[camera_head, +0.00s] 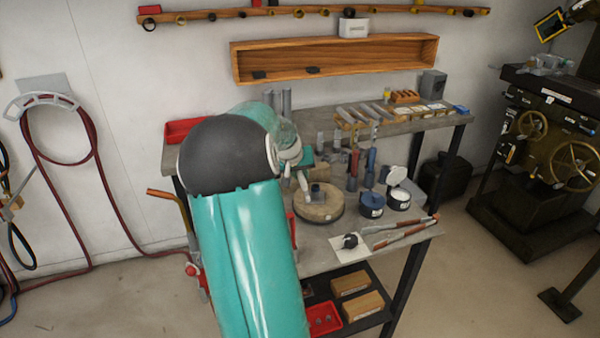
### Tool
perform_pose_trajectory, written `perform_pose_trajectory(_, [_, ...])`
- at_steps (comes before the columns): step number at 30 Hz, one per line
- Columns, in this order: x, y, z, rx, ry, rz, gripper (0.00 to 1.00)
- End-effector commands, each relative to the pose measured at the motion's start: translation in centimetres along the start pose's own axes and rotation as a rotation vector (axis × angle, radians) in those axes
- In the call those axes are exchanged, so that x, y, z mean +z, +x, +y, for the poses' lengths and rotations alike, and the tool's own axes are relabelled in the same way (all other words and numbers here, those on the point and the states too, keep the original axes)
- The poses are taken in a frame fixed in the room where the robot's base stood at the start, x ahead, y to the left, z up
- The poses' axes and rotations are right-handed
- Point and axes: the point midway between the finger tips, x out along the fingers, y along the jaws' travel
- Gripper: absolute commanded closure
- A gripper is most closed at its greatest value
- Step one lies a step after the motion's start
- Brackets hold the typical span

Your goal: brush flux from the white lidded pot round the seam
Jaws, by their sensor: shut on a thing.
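My gripper (294,167) is at the end of my teal arm, over the left part of the bench, and is partly hidden by the arm. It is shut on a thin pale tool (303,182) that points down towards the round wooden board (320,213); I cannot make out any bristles. A small blue-grey piece (318,193) stands on the board, close to the tool; no seam can be made out, nor whether they touch. The white lidded pot (398,201) stands to the right with its white lid (396,176) raised. A dark blue pot (371,205) stands next to it.
Red and blue upright tools (370,167) stand behind the board. A white sheet with a black item (350,241) and red-handled long tools (400,233) lie at the bench's front right. A rack of tools (362,114) lies at the back. Machinery (545,130) stands right.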

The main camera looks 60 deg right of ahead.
Motion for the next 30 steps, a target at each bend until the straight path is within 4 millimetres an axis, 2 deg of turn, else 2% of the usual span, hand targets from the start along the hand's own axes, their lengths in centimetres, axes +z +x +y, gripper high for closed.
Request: perform_pose_trajectory(30, [-3.8,2.0,0.0,0.002,0.0,0.0,1.0])
